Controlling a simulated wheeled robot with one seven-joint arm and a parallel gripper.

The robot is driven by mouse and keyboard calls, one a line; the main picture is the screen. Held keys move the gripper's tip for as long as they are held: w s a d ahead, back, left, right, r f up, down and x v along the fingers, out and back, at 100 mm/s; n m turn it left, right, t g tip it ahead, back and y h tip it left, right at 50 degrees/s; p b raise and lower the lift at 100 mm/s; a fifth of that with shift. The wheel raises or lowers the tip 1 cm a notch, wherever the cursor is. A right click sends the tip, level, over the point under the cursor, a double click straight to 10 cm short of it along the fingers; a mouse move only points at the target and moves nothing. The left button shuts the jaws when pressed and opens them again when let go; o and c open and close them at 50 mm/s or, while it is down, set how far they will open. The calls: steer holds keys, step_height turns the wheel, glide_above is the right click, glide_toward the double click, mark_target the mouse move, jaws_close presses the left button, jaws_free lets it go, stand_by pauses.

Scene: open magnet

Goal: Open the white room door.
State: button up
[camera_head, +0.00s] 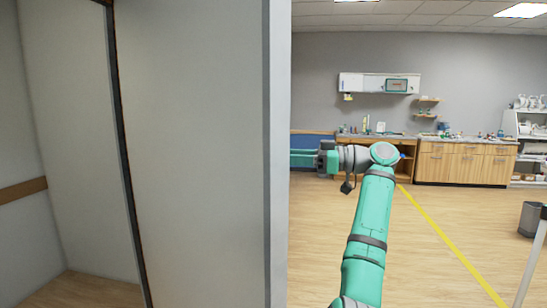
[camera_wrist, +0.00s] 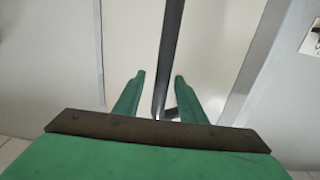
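A large white panel (camera_head: 195,150) fills the left-middle of the head view, with a dark strip down its left edge and a grey end on its right. I cannot tell whether it is the white room door or a wall beside it. My gripper (camera_head: 302,158) points left, and its tips are hidden behind the panel's right end. In the wrist view my gripper (camera_wrist: 159,76) has its two green fingers apart. A dark upright strip (camera_wrist: 170,45) runs between them, with a small dark piece (camera_wrist: 171,112) near the finger bases. Contact is unclear.
Left of the panel is a pale space with a brown wall rail (camera_head: 22,191). To the right, wooden cabinets (camera_head: 465,162) line the back wall, and a grey bin (camera_head: 529,219) stands at the far right. The wooden floor with a yellow line (camera_head: 445,238) is mostly clear.

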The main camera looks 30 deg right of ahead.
steer(key=v, duration=0.9)
